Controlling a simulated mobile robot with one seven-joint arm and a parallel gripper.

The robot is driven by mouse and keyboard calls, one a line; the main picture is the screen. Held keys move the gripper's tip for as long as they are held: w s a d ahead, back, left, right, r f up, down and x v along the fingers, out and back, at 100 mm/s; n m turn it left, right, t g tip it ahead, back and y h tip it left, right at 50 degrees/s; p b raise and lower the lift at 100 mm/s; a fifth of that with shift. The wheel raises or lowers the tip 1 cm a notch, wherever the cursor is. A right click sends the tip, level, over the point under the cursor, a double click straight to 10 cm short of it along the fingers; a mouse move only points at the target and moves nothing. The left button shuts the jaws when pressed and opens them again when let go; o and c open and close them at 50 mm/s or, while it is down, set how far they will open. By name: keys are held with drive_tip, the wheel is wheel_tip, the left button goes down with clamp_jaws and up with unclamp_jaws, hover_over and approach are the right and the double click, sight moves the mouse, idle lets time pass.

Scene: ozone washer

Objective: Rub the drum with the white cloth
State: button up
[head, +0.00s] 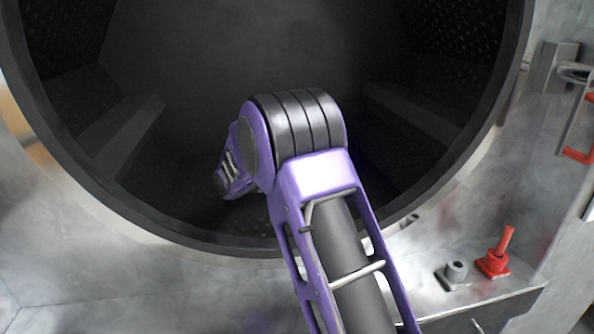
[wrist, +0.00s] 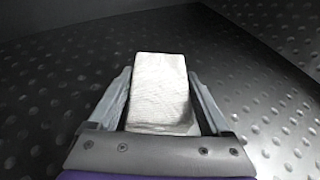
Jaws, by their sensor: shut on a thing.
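The drum (head: 200,60) is a large dark round cavity that fills most of the head view. My purple arm reaches into it, and my gripper is hidden behind the arm there. In the wrist view, my gripper (wrist: 162,100) is shut on the white cloth (wrist: 160,85), a folded pale block between the two grey fingers. The drum's dark metal surface with raised round bumps (wrist: 60,75) lies around and beyond the cloth. I cannot tell whether the cloth touches it.
The drum's dark rim (head: 85,197) curves around the opening, close to my arm. At lower right, a red fitting (head: 494,262) and a grey fitting (head: 454,275) stand on a metal ledge. A latch with a red handle (head: 578,155) is at the right. Ribs (head: 115,135) jut inside the drum.

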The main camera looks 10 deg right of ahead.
drive_tip(key=shift+r+p, duration=1.45)
drive_tip(key=shift+r, duration=0.95)
